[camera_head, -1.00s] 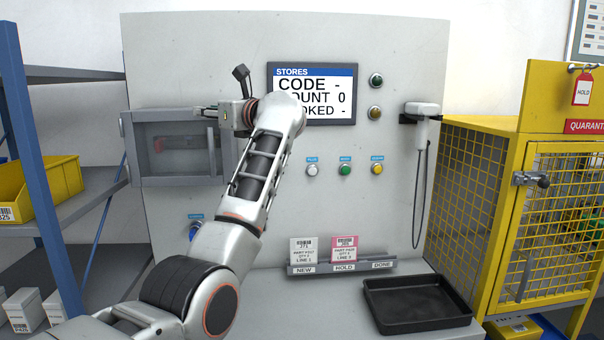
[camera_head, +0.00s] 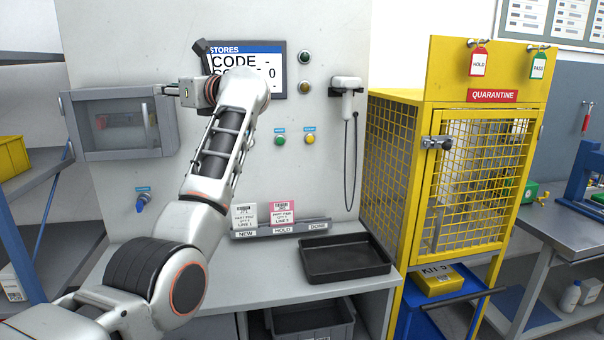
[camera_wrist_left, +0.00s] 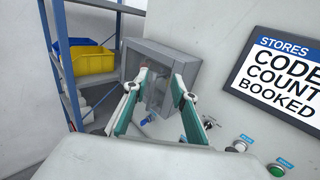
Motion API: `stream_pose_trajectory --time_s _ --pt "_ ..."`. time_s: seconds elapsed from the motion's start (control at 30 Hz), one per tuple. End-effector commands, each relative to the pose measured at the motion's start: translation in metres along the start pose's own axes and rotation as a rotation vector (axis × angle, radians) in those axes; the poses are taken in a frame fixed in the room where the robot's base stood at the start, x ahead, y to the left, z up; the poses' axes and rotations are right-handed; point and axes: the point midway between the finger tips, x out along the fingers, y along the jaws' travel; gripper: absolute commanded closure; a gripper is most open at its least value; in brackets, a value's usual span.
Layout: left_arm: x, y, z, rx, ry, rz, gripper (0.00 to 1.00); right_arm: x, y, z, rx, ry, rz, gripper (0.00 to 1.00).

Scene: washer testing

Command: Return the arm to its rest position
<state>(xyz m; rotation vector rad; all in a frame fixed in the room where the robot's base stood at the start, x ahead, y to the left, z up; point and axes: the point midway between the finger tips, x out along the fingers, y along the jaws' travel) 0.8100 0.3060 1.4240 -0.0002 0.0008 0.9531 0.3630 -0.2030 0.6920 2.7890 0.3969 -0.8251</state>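My left arm comes in from the left in the head view, bent upward in front of the grey panel (camera_head: 330,45). My left gripper (camera_head: 168,90) is at the upper right edge of the windowed box (camera_head: 75,118), seen side-on with its fingers pointing left. In the left wrist view the left gripper (camera_wrist_left: 160,82) has its two fingers spread apart, with nothing held between them. The windowed box (camera_wrist_left: 187,62) shows behind and between the fingers; whether they touch it I cannot tell. The arm covers part of the screen (camera_head: 290,60). My right gripper is not in view.
A black tray (camera_head: 345,270) and a card rack (camera_head: 280,229) sit on the ledge below the arm. A scanner (camera_head: 347,84) hangs on the panel. A yellow quarantine cage (camera_head: 470,185) stands right of it. A shelf with a yellow bin (camera_head: 12,157) is at left.

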Motion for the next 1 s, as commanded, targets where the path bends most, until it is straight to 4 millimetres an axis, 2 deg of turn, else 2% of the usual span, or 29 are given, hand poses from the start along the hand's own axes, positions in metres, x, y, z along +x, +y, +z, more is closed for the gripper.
stream_pose_trajectory --time_s 0.03,0.2,0.37,0.57,0.77,0.97,1.0 --pt "0.000 0.000 0.000 0.000 0.000 0.000 0.73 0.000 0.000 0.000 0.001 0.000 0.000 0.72" --pt "0.019 0.010 -0.034 0.147 -0.098 0.038 0.73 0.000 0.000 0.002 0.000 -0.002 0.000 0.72" --pt "0.030 0.019 -0.067 0.313 -0.207 0.068 0.73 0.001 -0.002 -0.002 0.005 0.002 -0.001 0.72" --pt "0.031 0.029 -0.127 0.627 -0.391 0.097 0.73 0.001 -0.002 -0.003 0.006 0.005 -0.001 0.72" --pt "0.008 0.033 -0.204 1.014 -0.606 0.092 0.73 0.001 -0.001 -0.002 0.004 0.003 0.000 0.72" --pt "-0.036 0.036 -0.298 1.416 -0.824 0.040 0.73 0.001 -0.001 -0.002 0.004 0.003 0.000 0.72" --pt "-0.048 0.037 -0.318 1.495 -0.868 0.023 0.73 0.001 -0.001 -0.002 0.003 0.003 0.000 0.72"
